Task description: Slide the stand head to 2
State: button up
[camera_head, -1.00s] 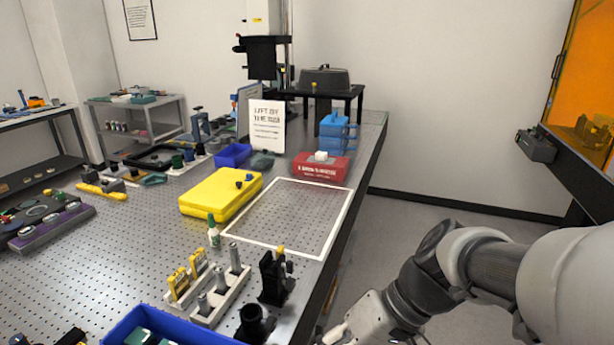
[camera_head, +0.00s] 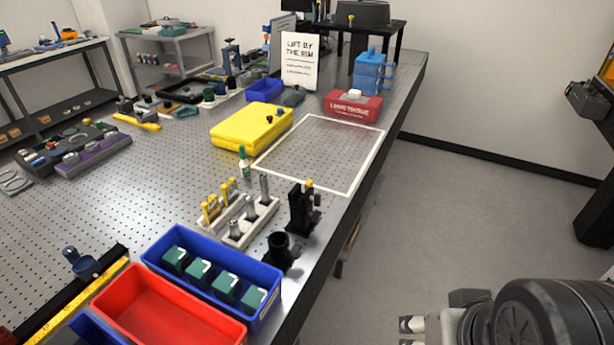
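I cannot pick out the stand head for certain in this view. A black rail with a yellow strip (camera_head: 78,298) lies at the lower left, with a small blue-grey piece (camera_head: 84,264) on it; any numbers are too small to read. A tall stand with a black head showed at the back earlier, but its upper part is now out of frame. My gripper (camera_head: 405,332) is at the bottom right, beyond the table's edge and over the floor. Its two fingertips show a gap with nothing between them. It is apart from everything on the table.
A red bin (camera_head: 165,318) and a blue bin (camera_head: 213,259) with several green blocks stand at the near edge. Behind are a black post mount (camera_head: 299,212), a yellow case (camera_head: 248,127) and a red box (camera_head: 352,108). The white-outlined area (camera_head: 318,150) is clear.

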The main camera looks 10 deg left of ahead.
aim_at(297, 198)
jog(key=u, duration=0.85)
jog(key=i+l+u, duration=0.25)
jog(key=l+u, duration=0.15)
jog(key=i+l+u, duration=0.15)
jog(key=l+u, duration=0.2)
jog(key=l, duration=0.3)
jog(key=i+l+u, duration=0.1)
jog(key=l+u, duration=0.3)
jog(key=l, duration=0.2)
jog(key=l+u, duration=0.4)
jog(key=l, duration=0.95)
